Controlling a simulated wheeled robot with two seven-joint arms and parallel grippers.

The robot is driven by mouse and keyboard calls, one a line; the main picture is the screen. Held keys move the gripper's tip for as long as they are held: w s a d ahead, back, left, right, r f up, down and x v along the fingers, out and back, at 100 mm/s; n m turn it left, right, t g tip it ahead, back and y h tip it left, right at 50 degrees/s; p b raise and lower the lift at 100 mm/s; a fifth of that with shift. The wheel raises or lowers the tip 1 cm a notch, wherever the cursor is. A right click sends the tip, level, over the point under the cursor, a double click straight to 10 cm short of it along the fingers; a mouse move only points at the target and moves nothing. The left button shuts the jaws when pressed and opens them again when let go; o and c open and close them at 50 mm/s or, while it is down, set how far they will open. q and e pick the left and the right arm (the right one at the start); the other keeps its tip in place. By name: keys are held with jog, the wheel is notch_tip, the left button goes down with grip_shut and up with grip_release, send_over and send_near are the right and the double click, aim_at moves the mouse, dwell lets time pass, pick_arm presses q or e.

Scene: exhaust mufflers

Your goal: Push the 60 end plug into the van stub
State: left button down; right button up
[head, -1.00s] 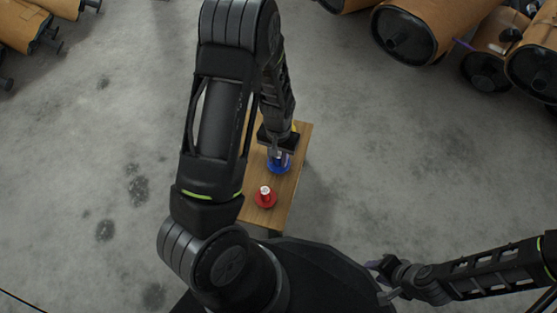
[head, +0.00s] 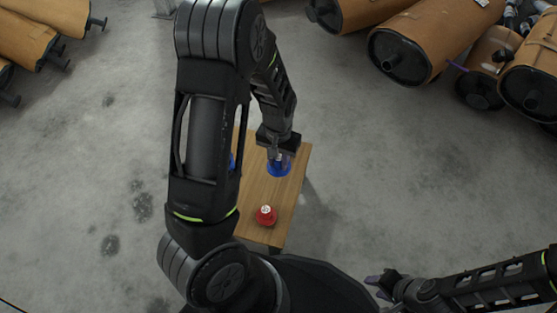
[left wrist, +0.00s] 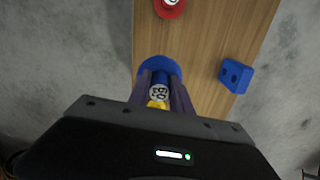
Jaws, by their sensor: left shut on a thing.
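The blue piece marked 60 (left wrist: 157,91) is between the fingers of my left gripper (left wrist: 163,92), which is shut on it. Its round blue flange (left wrist: 157,66) shows beyond the fingers and also in the head view (head: 279,169), over the far part of the wooden top. A small yellow part (left wrist: 157,104) shows below the number; I cannot tell whether it belongs to the plug. Whether the flange touches the wood is unclear. I cannot pick out the van stub for certain. My right gripper (head: 382,286) is apart from the bench at lower right, open and empty.
A red flanged piece with a white top (head: 265,215) stands on the near part of the wooden bench (head: 258,188). A blue block with holes (left wrist: 235,76) lies near the bench's edge. Mufflers (head: 430,42) lie on the floor behind. My left arm hides the bench's left side.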

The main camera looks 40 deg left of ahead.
dwell(0.3)
pick_arm(q)
jog(key=w+d+r+m, duration=0.1)
jog(key=w+d+r, duration=0.3)
jog(key=r, duration=0.4)
jog(key=w+d+r, duration=0.4)
jog(key=r, duration=0.5)
jog(key=w+d+r+m, duration=0.1)
jog(key=w+d+r, duration=0.3)
jog(key=r, duration=0.5)
jog(key=shift+w+d+r+m, duration=0.15)
jog(key=shift+w+r+m, duration=0.05)
jog(key=shift+w+m, duration=0.15)
